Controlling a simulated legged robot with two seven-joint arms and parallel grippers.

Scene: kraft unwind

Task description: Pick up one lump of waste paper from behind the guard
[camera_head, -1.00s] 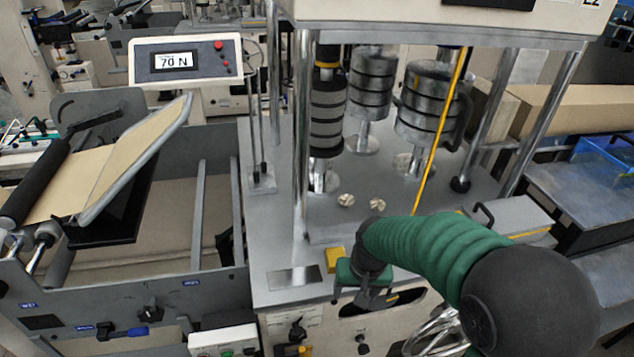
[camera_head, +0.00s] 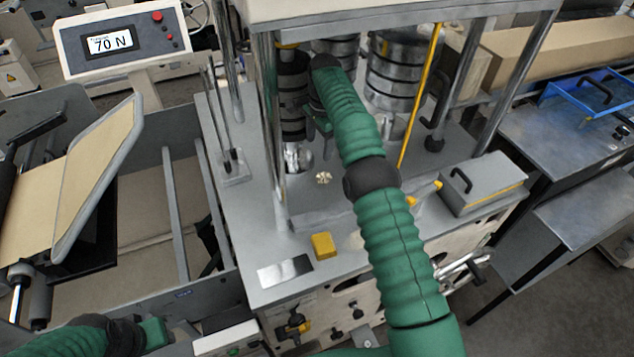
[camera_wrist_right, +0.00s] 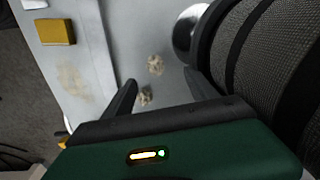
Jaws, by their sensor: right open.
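One pale crumpled lump of waste paper (camera_head: 323,178) lies on the grey machine deck in the head view, in front of the dark ribbed column. The right wrist view shows two lumps: one farther lump (camera_wrist_right: 155,65) and one nearer lump (camera_wrist_right: 146,96) by the left fingertip. My right gripper (camera_head: 320,126) is among the machine's posts. In the wrist view its fingers (camera_wrist_right: 160,90) are open and empty, with the lumps seen between or just past them. My left gripper (camera_head: 152,333) is low at the left, its jaws unclear. I cannot tell which part is the guard.
The dark ribbed column (camera_wrist_right: 260,70) stands close on the right in the wrist view. Metal weights (camera_head: 395,75), a chrome post (camera_head: 268,110) and a yellow rod (camera_head: 420,95) surround my right arm. A yellow block (camera_head: 322,245) sits near the deck's front edge.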

